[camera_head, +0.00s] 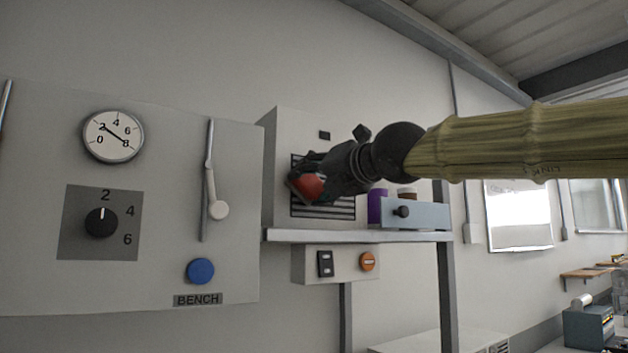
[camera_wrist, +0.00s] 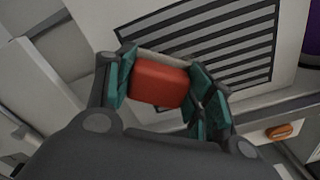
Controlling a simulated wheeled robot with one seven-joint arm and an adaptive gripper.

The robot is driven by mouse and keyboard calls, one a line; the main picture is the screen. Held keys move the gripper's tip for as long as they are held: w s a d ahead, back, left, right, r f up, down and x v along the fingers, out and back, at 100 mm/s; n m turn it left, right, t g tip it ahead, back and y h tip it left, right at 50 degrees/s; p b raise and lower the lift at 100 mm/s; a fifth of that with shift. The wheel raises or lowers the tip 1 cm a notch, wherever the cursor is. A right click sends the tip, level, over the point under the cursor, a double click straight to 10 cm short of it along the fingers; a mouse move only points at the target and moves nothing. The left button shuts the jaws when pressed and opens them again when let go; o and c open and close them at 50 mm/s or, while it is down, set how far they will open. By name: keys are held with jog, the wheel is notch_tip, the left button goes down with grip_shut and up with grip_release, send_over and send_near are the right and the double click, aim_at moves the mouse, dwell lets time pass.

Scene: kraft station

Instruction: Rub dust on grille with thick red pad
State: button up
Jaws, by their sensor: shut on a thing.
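The thick red pad (camera_wrist: 158,84) is held between the teal-lined fingers of my gripper (camera_wrist: 160,88). In the head view the red pad (camera_head: 308,187) shows at the tip of my gripper (camera_head: 306,180), in front of the grille. The grille (camera_wrist: 222,45) is a set of dark slats on a pale cabinet, behind and beyond the pad in the wrist view. In the head view the grille (camera_head: 330,208) is partly hidden by my gripper. I cannot tell whether the pad touches it. No dust is clear in either view.
The grille's cabinet (camera_head: 285,140) stands on a shelf (camera_head: 350,236). A purple container (camera_head: 376,206) and a pale box with a dark knob (camera_head: 425,215) are right of it. A panel with a dial, lever and blue button (camera_head: 200,271) is at left. A switch box (camera_head: 343,264) hangs below.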

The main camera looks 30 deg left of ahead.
jog(key=w+p, duration=0.1)
jog(key=w+d+p, duration=0.1)
jog(key=w, duration=0.1)
jog(key=shift+w+d+p, duration=0.25)
jog(key=shift+w+p, duration=0.05)
jog(key=shift+p, duration=0.1)
jog(key=shift+s, duration=0.1)
jog(key=shift+s+a+f+b, duration=0.15)
jog(key=shift+s+a+b, duration=0.1)
jog(key=shift+s+b, duration=0.3)
jog(key=shift+s+a+b, duration=0.25)
jog(key=shift+s+b, duration=0.2)
jog(key=shift+s, duration=0.05)
jog(key=shift+s+a+b, duration=0.2)
jog(key=shift+s+b, duration=0.2)
jog(key=shift+s, duration=0.05)
jog(key=shift+s+a+r, duration=0.15)
jog(key=shift+s+r, duration=0.05)
jog(key=shift+s, duration=0.05)
jog(key=shift+f, duration=0.1)
